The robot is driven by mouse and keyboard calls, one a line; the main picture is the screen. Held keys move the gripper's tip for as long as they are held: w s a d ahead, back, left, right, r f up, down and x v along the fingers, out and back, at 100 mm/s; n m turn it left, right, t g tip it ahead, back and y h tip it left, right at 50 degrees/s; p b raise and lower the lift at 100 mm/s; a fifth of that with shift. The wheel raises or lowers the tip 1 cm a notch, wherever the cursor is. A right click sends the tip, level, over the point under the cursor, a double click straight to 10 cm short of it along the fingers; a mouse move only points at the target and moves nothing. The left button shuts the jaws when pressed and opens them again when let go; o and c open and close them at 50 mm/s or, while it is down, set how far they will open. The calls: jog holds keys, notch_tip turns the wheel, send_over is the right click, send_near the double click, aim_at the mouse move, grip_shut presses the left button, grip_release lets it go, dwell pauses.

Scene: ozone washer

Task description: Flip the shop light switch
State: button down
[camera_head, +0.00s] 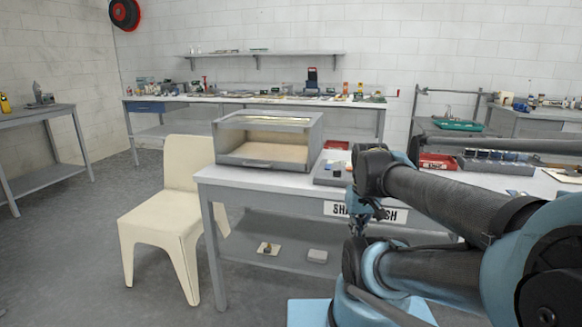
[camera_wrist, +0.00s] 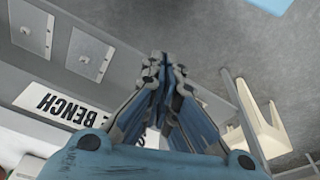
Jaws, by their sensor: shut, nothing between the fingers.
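My gripper (camera_wrist: 165,62) is shut and empty in the wrist view, its blue fingers meeting near the middle of the picture. Two pale rectangular plates, one at the upper left (camera_wrist: 34,27) and one beside it (camera_wrist: 89,55), lie beyond the bench sign, to the left of my fingertips and apart from them. Each has a small dark part on it. I cannot tell surely whether either is the light switch. In the head view my arm covers part of the bench front, and my fingertips cannot be made out.
The white-topped bench (camera_head: 240,178) bears a sign ending in "BENCH" (camera_wrist: 62,105) and a clear-topped box (camera_head: 262,163). Small items (camera_head: 317,256) lie on its lower shelf. A cream chair (camera_head: 165,210) stands at its left. Floor (camera_head: 85,250) is free farther left.

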jog(key=shift+s+f, duration=0.45)
jog(key=shift+f, duration=0.2)
jog(key=c, duration=2)
grip_release()
jog(key=shift+s+f, duration=0.1)
jog(key=shift+f, duration=0.1)
jog(key=o, duration=0.5)
jog(key=shift+r+m, duration=0.25)
jog(key=shift+m, duration=0.05)
jog(key=shift+c, duration=0.2)
jog(key=shift+o, duration=0.5)
jog(key=w+r, duration=0.8)
jog(key=r, duration=0.2)
jog(key=shift+w+d+m+g, duration=0.15)
jog(key=shift+d+m+g, duration=0.15)
jog(key=shift+m, duration=0.1)
notch_tip(320, 180, up, 16)
jog(key=m+g, duration=0.2)
send_over(349, 169)
jog(key=w+d, duration=0.1)
jog(key=w, duration=0.3)
notch_tip(349, 169, down, 17)
grip_shut()
